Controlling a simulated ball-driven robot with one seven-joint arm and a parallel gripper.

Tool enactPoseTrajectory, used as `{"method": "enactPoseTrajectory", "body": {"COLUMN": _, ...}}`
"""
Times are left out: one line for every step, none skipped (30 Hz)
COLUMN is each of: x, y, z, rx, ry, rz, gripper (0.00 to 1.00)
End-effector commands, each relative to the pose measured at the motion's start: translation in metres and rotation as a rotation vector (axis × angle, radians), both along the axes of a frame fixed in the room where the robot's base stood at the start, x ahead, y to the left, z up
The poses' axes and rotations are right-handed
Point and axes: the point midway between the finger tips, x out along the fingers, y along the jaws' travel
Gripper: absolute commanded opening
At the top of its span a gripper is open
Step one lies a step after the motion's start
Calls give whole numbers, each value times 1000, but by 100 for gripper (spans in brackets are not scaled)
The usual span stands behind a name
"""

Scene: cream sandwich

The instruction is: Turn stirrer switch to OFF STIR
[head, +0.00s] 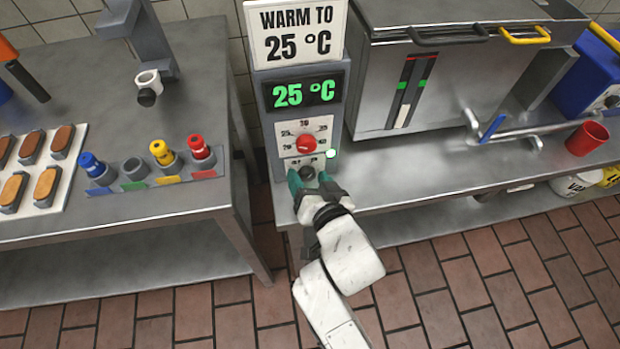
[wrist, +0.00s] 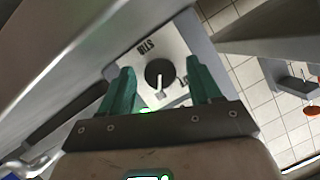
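The stirrer switch is a round black knob (head: 307,173) low on the front of the grey control box (head: 262,120), below the red dial. In the wrist view the black knob (wrist: 157,72) sits on a white plate; its white pointer points down in the picture. "STIR" is readable at the plate's upper left, and a second label at right is partly hidden. My gripper (head: 309,180) is at the switch. In the wrist view my gripper (wrist: 160,70) is open, with a green finger on each side of the knob. Gaps show between fingers and knob.
A red dial (head: 306,144) sits above the switch, under a green 25 °C display (head: 304,93) and a "WARM TO 25 °C" sign (head: 295,30). A steel vat (head: 440,75) stands close at right. A table (head: 150,205) with bottles and a tray is at left.

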Motion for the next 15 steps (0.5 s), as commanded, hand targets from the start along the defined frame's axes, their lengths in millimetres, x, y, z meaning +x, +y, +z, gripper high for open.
{"method": "enactPoseTrajectory", "body": {"x": 0, "y": 0, "z": 0, "rx": 0, "ry": 0, "rz": 0, "gripper": 59}}
{"method": "enactPoseTrajectory", "body": {"x": 0, "y": 0, "z": 0, "rx": 0, "ry": 0, "rz": 0, "gripper": 56}}
{"method": "enactPoseTrajectory", "body": {"x": 0, "y": 0, "z": 0, "rx": 0, "ry": 0, "rz": 0, "gripper": 53}}
{"method": "enactPoseTrajectory", "body": {"x": 0, "y": 0, "z": 0, "rx": 0, "ry": 0, "rz": 0, "gripper": 50}}
{"method": "enactPoseTrajectory", "body": {"x": 0, "y": 0, "z": 0, "rx": 0, "ry": 0, "rz": 0, "gripper": 47}}
{"method": "enactPoseTrajectory", "body": {"x": 0, "y": 0, "z": 0, "rx": 0, "ry": 0, "rz": 0, "gripper": 43}}
{"method": "enactPoseTrajectory", "body": {"x": 0, "y": 0, "z": 0, "rx": 0, "ry": 0, "rz": 0, "gripper": 40}}
{"method": "enactPoseTrajectory", "body": {"x": 0, "y": 0, "z": 0, "rx": 0, "ry": 0, "rz": 0, "gripper": 37}}
{"method": "enactPoseTrajectory", "body": {"x": 0, "y": 0, "z": 0, "rx": 0, "ry": 0, "rz": 0, "gripper": 34}}
{"method": "enactPoseTrajectory", "body": {"x": 0, "y": 0, "z": 0, "rx": 0, "ry": 0, "rz": 0, "gripper": 31}}
{"method": "enactPoseTrajectory", "body": {"x": 0, "y": 0, "z": 0, "rx": 0, "ry": 0, "rz": 0, "gripper": 28}}
{"method": "enactPoseTrajectory", "body": {"x": 0, "y": 0, "z": 0, "rx": 0, "ry": 0, "rz": 0, "gripper": 24}}
{"method": "enactPoseTrajectory", "body": {"x": 0, "y": 0, "z": 0, "rx": 0, "ry": 0, "rz": 0, "gripper": 21}}
{"method": "enactPoseTrajectory", "body": {"x": 0, "y": 0, "z": 0, "rx": 0, "ry": 0, "rz": 0, "gripper": 18}}
{"method": "enactPoseTrajectory", "body": {"x": 0, "y": 0, "z": 0, "rx": 0, "ry": 1, "rz": 0, "gripper": 14}}
